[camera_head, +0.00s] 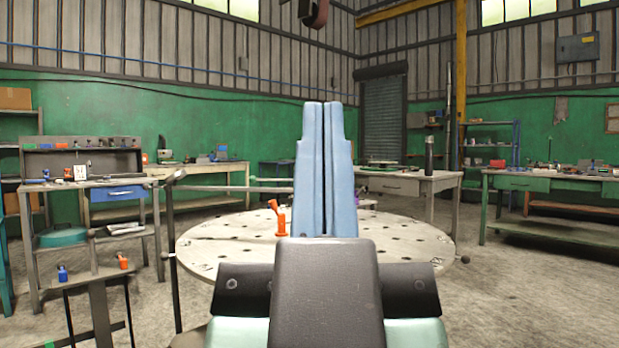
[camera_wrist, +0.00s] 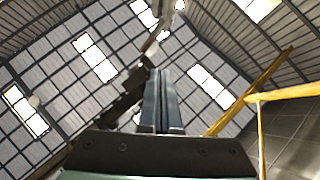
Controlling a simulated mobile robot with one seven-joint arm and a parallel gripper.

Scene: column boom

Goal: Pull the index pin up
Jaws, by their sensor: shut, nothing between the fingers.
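My gripper (camera_head: 327,106) stands upright in the middle of the head view, its two long blue fingers pressed together and pointing up, with nothing between them. The fingers also show in the wrist view (camera_wrist: 160,74), aimed at the roof. I cannot pick out the index pin for certain in either view. A small orange upright piece with a bent top (camera_head: 280,220) stands on the round table (camera_head: 225,247), just left of my fingers in the picture. My fingers and wrist hide the middle of the table.
The round table has many holes. A dark post (camera_head: 171,245) stands at its left edge. A reddish hook block (camera_head: 314,14) hangs at the top. Workbenches (camera_head: 400,183) line the walls. Open floor (camera_head: 530,295) lies at right.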

